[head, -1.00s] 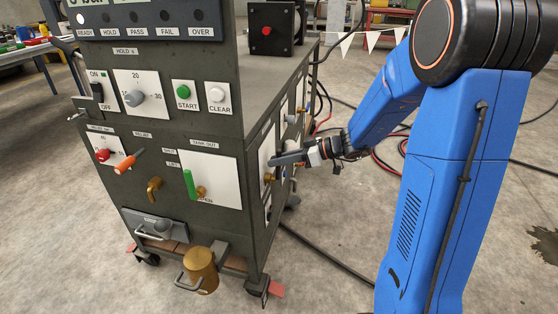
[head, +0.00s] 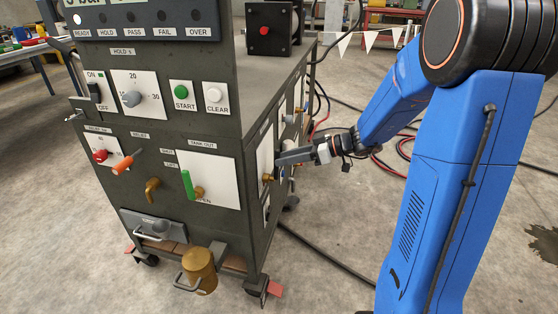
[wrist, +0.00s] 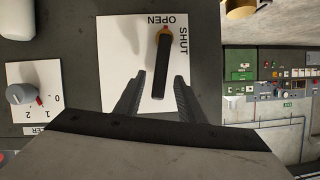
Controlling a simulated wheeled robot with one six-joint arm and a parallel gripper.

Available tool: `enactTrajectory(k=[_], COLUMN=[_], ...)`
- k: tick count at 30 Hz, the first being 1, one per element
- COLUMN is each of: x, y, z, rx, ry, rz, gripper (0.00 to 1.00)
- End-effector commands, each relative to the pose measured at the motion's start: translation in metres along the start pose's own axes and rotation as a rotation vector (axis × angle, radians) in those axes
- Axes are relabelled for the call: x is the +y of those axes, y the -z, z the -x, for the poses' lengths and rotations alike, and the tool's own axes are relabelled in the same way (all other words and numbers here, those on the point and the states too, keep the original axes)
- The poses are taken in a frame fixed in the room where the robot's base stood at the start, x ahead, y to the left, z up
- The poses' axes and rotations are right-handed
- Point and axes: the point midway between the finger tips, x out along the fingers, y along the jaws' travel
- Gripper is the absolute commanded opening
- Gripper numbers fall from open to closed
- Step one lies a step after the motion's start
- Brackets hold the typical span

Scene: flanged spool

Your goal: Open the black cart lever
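The black cart lever (wrist: 161,68) shows in the wrist view on a white plate (wrist: 115,60) on the cart's side. Its pivot is at the top, by the words OPEN and SHUT, and its handle points down in the picture. My gripper (wrist: 157,88) is open, with one finger on each side of the handle's free end; I see gaps, no clear contact. In the head view my gripper (head: 281,158) is at the cart's right side face, in front of that plate. A brass hub (head: 268,178) shows just below it; the black handle cannot be made out there.
A knob (wrist: 20,94) on another white plate is left of the lever in the wrist view. The cart front carries a green lever (head: 187,184), an orange handle (head: 123,164) and a brass pot (head: 199,268). Cables lie on the floor right of the cart.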

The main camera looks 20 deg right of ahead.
Motion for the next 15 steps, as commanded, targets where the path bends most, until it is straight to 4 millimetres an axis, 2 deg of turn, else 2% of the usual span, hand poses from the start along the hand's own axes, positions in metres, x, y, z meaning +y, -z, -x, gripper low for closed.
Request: enactTrajectory(k=[3,15], x=[0.001,0.001], y=[0.000,0.000], z=[0.021,0.087], rx=[0.001,0.000], ry=[-0.004,-0.004], rz=[0.000,0.000], gripper=[0.36,0.36])
